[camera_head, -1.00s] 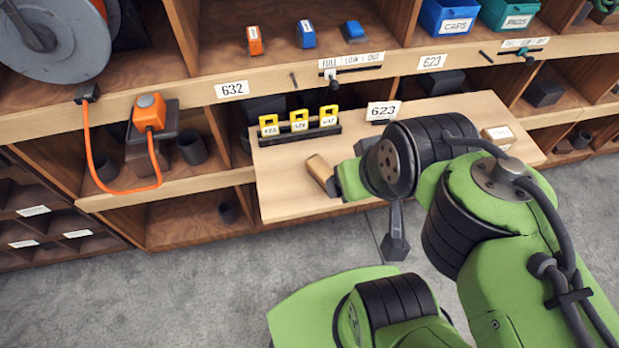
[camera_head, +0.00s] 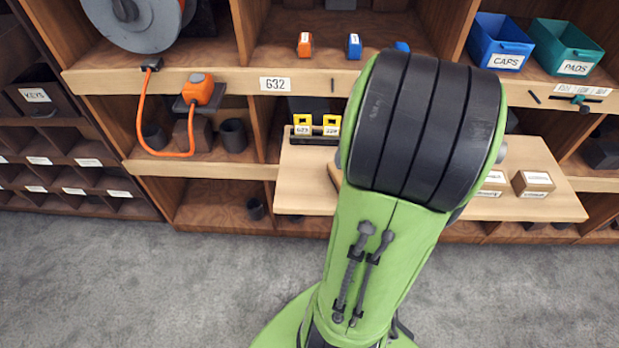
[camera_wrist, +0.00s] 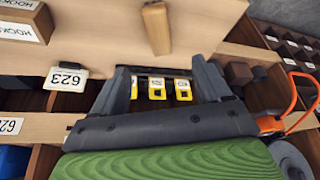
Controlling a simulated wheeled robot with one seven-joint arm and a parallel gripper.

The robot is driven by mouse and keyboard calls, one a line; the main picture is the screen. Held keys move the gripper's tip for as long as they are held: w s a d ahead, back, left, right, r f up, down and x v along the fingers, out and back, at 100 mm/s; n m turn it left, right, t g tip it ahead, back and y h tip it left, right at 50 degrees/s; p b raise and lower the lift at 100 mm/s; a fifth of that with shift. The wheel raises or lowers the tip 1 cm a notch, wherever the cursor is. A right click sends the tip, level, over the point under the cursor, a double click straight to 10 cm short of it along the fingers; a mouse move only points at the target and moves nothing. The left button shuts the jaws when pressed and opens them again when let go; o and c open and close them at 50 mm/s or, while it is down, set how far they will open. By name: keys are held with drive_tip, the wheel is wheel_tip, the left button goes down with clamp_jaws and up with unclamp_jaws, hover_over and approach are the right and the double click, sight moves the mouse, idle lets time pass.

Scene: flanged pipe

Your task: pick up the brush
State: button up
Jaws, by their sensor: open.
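A short wooden piece, which looks like the brush (camera_wrist: 157,28), lies on the light wooden pull-out board, at the top middle of the wrist view. No bristles can be made out. In the head view my arm covers nearly all of it. My gripper (camera_wrist: 163,72) is open and empty in the wrist view. Its two dark fingers frame several yellow tags (camera_wrist: 168,88) in a black holder, and the brush appears beyond the fingertips, apart from them. In the head view my gripper is hidden behind my arm.
The pull-out board (camera_head: 305,190) juts from the shelving. Small boxes (camera_head: 533,183) stand on its right side. A 623 label stand (camera_wrist: 66,78) is beside the tags. An orange device with a cable (camera_head: 198,88) sits left. Blue (camera_head: 500,45) and green bins stand above right.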

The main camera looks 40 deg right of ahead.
drive_tip(key=b+x, duration=0.3)
drive_tip(key=x, duration=0.7)
drive_tip(key=b+x, duration=0.1)
drive_tip(key=x, duration=0.5)
drive_tip(key=shift+w+d+b, duration=0.2)
drive_tip(key=shift+b, duration=0.15)
drive_tip(key=shift+f, duration=0.2)
drive_tip(key=c, duration=1.3)
wheel_tip(320, 180, up, 11)
drive_tip(key=p, duration=0.3)
drive_tip(key=shift+f, duration=0.2)
